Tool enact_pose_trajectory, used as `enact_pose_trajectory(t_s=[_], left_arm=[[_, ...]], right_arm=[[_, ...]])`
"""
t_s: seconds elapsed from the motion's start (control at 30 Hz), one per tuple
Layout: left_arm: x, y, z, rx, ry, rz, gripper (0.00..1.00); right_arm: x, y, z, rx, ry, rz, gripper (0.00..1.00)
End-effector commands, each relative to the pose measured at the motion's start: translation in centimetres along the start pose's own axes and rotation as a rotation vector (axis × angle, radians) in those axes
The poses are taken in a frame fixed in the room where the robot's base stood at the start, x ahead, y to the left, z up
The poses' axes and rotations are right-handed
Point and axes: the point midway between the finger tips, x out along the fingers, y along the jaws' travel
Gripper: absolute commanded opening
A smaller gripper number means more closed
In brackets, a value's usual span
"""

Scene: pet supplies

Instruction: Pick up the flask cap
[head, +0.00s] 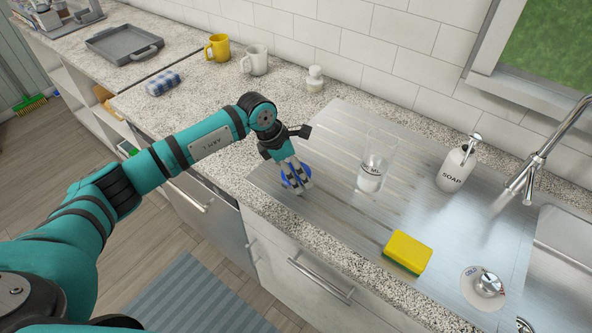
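A round blue piece, which looks like the flask cap (285,180), lies at the left end of the ribbed steel drainboard. My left gripper (297,184) points down at it, and its fingers cover the middle of the cap. Blue shows on both sides of the fingers. I cannot tell whether they are closed on the cap or only over it. My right gripper is not in view.
The faucet (540,150) stands at right. Yellow (218,48) and white (256,61) mugs and a small white jar (315,79) stand behind.

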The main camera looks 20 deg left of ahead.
Motion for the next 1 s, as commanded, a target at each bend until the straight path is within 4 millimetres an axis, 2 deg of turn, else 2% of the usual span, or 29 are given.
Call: enact_pose_trajectory(t_s=[0.03,0.37,0.73,0.97,1.0], left_arm=[[0.0,0.0,0.0,0.000,0.000,0.000,0.91],[-0.1,0.0,0.0,0.000,0.000,0.000,0.48],[-0.5,0.1,0.3,0.001,-0.003,0.001,0.48],[-3.1,0.1,1.4,0.004,-0.004,0.005,0.48],[-3.3,-0.5,0.8,0.003,0.001,0.002,0.48]], right_arm=[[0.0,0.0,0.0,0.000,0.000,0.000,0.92],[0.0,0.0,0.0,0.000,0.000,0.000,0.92],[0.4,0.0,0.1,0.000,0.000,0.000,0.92],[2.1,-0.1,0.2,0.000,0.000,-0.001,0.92],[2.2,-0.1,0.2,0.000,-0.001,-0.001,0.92]])
